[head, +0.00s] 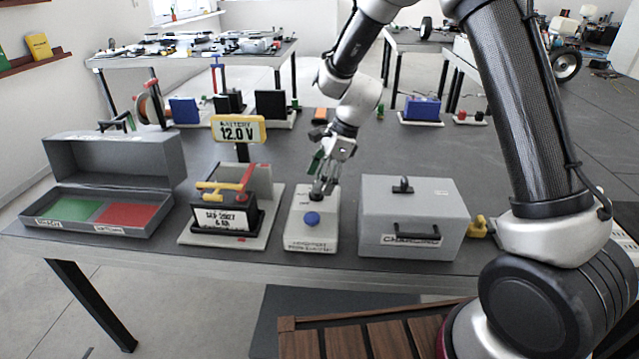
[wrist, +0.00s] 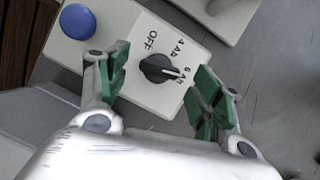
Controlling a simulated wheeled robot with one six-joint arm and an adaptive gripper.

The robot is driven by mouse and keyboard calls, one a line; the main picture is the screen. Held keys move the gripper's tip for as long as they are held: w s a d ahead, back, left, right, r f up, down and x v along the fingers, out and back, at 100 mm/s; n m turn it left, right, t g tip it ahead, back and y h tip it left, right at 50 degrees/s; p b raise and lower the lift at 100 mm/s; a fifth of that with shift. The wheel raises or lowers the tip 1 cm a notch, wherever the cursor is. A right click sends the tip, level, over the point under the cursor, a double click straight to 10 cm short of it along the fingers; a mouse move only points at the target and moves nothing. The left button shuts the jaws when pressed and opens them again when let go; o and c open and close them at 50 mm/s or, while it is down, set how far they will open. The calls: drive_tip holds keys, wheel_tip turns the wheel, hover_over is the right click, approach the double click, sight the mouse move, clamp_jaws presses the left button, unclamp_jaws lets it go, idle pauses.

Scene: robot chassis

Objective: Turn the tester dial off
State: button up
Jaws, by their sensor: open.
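The tester (head: 313,242) is a pale box on the table, with a blue button (head: 312,219) on top and a black dial near its far end. In the wrist view, the black dial (wrist: 157,68) sits beside printed marks OFF, 4 Ah and 6 Ah. Its white pointer line faces right, toward the 6 Ah mark. The blue button (wrist: 77,21) is at upper left. My gripper (head: 322,180) is above the tester's far end. In the wrist view its green-padded fingers are open on either side of the dial, with visible gaps; nothing is held.
A battery stand (head: 228,217) with a yellow 12.0 V sign (head: 238,129) stands left of the tester. A grey charging box (head: 410,249) stands close on the right. An open grey case (head: 165,222) with green and red compartments is far left.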

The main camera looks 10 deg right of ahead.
drive_tip(key=shift+x, duration=1)
drive_tip(key=c, duration=1)
